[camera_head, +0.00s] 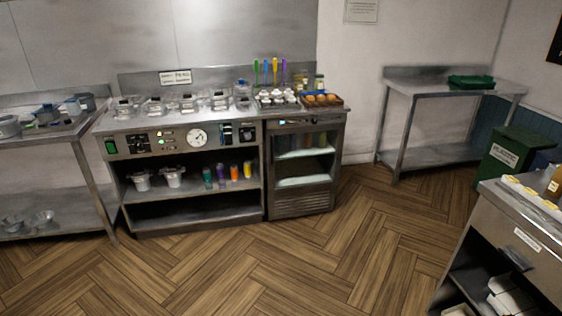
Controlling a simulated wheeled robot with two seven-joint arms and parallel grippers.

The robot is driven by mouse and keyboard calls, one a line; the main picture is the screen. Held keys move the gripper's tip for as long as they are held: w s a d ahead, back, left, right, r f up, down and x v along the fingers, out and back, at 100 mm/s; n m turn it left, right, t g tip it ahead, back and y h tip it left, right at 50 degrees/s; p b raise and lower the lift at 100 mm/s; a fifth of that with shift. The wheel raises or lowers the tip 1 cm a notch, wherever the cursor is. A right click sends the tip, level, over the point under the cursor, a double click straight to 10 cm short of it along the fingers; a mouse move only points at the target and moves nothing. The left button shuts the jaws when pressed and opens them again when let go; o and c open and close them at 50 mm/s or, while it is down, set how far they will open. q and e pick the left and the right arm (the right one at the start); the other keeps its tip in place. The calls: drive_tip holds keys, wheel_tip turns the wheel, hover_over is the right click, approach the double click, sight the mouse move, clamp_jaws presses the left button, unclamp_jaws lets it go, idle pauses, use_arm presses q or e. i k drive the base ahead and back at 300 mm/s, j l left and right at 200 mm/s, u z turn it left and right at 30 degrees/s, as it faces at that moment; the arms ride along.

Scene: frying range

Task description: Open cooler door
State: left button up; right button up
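The cooler (302,204) is the narrow steel unit at the right end of the frying range, some way across the floor. Its front door (304,160) looks shut and glass-fronted, with pale shelves and some dark bottles showing behind it. A small lit panel (297,122) sits above the door. A vent grille runs along its bottom. I cannot make out a handle clearly. Neither of my grippers shows in this view.
Open wooden floor (240,265) lies in front of the cooler. The range (190,205) adjoins its left side. A steel counter (540,230) stands at the near right, a steel table (415,92) at the back right, and a green bin (503,155) beside it.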

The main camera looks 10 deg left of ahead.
sight(341, 126)
drive_tip(key=i+j, duration=0.3)
drive_tip(key=i, duration=0.2)
drive_tip(key=i+j, duration=0.3)
drive_tip(key=i, duration=0.2)
drive_tip(key=i+j, duration=0.3)
drive_tip(key=i, duration=0.15)
drive_tip(key=i+j, duration=0.3)
drive_tip(key=i, duration=0.2)
drive_tip(key=i+j, duration=0.3)
drive_tip(key=i, duration=0.2)
drive_tip(key=i+j, duration=0.25)
drive_tip(key=i, duration=0.25)
drive_tip(key=j+u, duration=0.05)
